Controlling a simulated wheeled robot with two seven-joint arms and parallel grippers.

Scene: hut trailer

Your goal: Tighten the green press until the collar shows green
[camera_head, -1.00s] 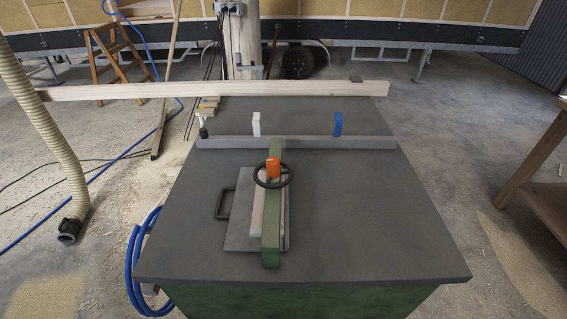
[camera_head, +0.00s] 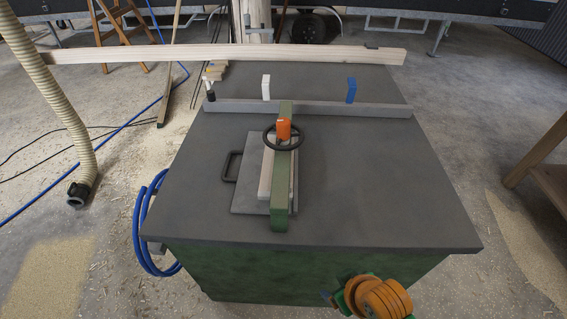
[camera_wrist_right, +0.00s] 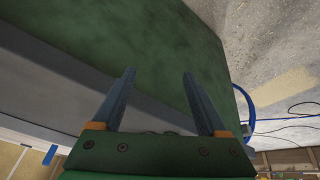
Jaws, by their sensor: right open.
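The green press (camera_head: 281,195) stands on the dark grey table top (camera_head: 380,190). Its green bar lies over a pale wood strip (camera_head: 265,178) on a grey plate (camera_head: 240,199). A black handwheel (camera_head: 267,143) sits on the bar, with an orange collar (camera_head: 284,128) at its middle. My right gripper (camera_head: 326,296) is low at the front of the table, below its front edge and well away from the handwheel. In the right wrist view my right gripper (camera_wrist_right: 158,74) is open and empty, with the green table side beyond its fingers. My left gripper is out of view.
A grey fence (camera_head: 330,107) crosses the table behind the press, with a white block (camera_head: 266,87) and a blue block (camera_head: 351,90). A black handle (camera_head: 230,166) is left of the plate. The table's right side is clear.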

